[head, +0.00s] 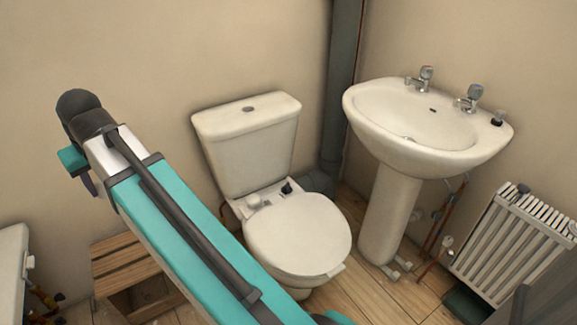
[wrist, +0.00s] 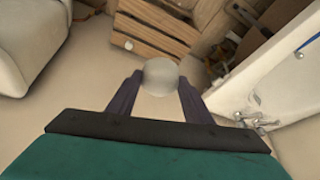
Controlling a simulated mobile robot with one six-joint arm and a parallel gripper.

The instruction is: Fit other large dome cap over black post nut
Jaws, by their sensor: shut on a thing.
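A pale, round dome cap (wrist: 160,74) sits between the two dark purple fingers of my gripper (wrist: 160,82) in the wrist view. The gripper is shut on it. In the head view my gripper (head: 88,184) shows only partly at the far left, below the wrist, and the cap cannot be made out there. A small black post nut (head: 287,187) stands on the toilet behind the closed seat lid, right of the hinge line. A small pale fitting (head: 253,201) is at the left of that line. My gripper is well to the left of the toilet, apart from the nut.
The toilet (head: 297,235) stands between a wooden crate (head: 125,265) and a pedestal basin (head: 390,215). A dark vertical pipe (head: 343,90) runs behind. A radiator (head: 510,240) is at the right. The wrist view shows the slatted crate (wrist: 150,35) just beyond the cap.

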